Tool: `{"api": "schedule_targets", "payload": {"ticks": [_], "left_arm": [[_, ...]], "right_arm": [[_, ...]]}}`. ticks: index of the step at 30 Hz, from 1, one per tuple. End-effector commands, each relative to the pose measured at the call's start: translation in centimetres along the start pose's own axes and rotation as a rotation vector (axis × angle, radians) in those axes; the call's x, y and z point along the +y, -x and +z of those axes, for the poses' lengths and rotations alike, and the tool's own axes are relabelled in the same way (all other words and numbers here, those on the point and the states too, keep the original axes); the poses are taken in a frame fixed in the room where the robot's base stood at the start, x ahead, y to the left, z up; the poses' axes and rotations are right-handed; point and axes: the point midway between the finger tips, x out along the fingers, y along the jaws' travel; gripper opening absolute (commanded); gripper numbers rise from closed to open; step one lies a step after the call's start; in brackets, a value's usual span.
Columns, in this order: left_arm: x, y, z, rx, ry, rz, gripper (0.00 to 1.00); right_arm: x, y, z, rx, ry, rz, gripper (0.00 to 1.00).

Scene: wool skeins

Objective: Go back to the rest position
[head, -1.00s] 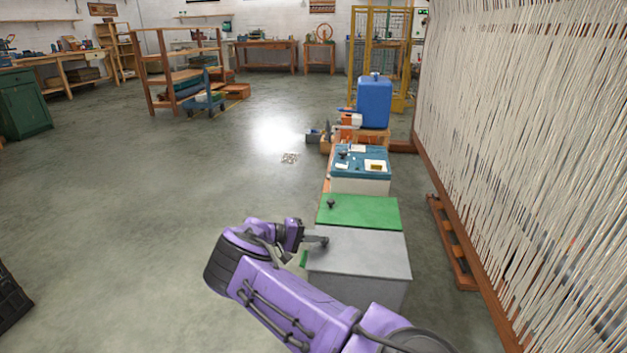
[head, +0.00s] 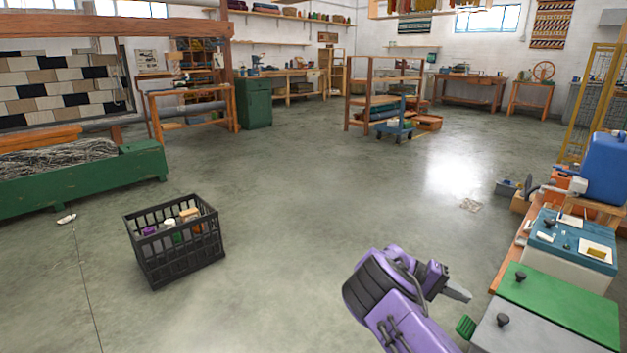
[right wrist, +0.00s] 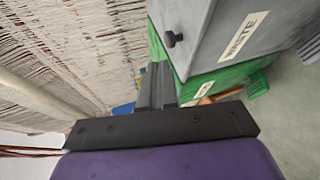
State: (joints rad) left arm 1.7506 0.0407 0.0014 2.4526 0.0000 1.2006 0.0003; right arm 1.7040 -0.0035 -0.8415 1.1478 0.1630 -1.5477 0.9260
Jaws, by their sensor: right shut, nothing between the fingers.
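My right gripper (head: 457,291) is on the purple arm at the lower right of the head view. Its fingers are shut and empty, beside the lidded bins and apart from any skein. In the right wrist view its dark fingers (right wrist: 158,84) are together, with the grey bin (right wrist: 225,40) marked WASTE and a green bin (right wrist: 200,85) beyond them. My left gripper is not in view.
A green-lidded bin (head: 565,303), a grey lid (head: 520,332) and a blue-topped box (head: 570,245) line the right. The middle floor is clear.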

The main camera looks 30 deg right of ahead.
Motion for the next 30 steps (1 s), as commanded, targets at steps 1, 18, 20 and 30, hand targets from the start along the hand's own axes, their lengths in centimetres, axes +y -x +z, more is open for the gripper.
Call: {"api": "schedule_targets", "payload": {"ticks": [1,18,20,30], "left_arm": [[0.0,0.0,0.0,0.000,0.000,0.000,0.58],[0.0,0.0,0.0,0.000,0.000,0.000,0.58],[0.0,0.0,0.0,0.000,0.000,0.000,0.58],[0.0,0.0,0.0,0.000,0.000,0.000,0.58]], "right_arm": [[0.0,-0.1,0.0,-0.001,0.000,0.000,0.00],[-20.0,-3.8,2.7,0.488,0.006,-0.726,0.00],[-22.3,-3.8,5.3,0.540,-0.017,-0.810,0.00],[-25.5,-2.1,23.4,0.658,-0.168,-1.081,0.00]]}}
